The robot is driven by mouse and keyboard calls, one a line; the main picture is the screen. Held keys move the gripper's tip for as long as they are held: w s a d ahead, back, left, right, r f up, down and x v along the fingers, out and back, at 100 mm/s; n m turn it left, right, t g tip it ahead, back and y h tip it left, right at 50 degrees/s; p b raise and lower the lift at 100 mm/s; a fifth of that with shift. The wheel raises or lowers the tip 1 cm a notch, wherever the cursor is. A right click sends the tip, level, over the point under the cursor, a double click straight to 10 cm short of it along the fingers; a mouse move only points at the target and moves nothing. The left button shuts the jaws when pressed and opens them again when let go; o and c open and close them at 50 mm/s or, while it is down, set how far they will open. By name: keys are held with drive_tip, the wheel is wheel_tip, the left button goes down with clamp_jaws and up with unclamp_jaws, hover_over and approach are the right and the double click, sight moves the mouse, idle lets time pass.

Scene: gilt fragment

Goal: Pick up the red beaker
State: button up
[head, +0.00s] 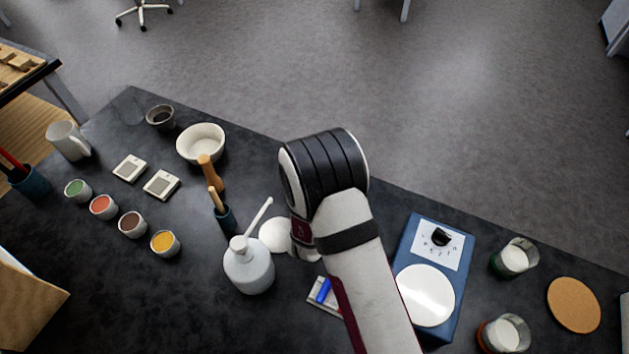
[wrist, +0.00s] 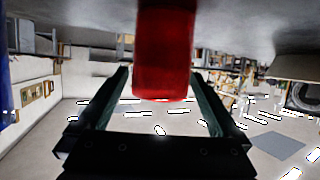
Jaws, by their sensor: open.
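In the wrist view, which is upside down, a red cylindrical thing (wrist: 165,55), apparently the red beaker, stands upright on the dark tabletop. My gripper (wrist: 161,76) is open, its two dark fingers to either side of the red thing in the picture. I cannot tell how deep between them it is; no grip shows. In the head view my arm hides the gripper. A beaker with a reddish wall and white contents (head: 504,335) stands at the lower right there. I cannot tell whether it is the same one.
A blue balance-like device (head: 457,250), a green-tinted beaker (head: 514,257) and a cork mat (head: 574,305) lie right of my arm. A white wash bottle (head: 249,265) stands left of it. Several small paint cups, a mug (head: 68,141) and bowls are farther left.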

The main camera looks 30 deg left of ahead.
drive_tip(key=c, duration=1.3)
drive_tip(key=shift+c, duration=0.2)
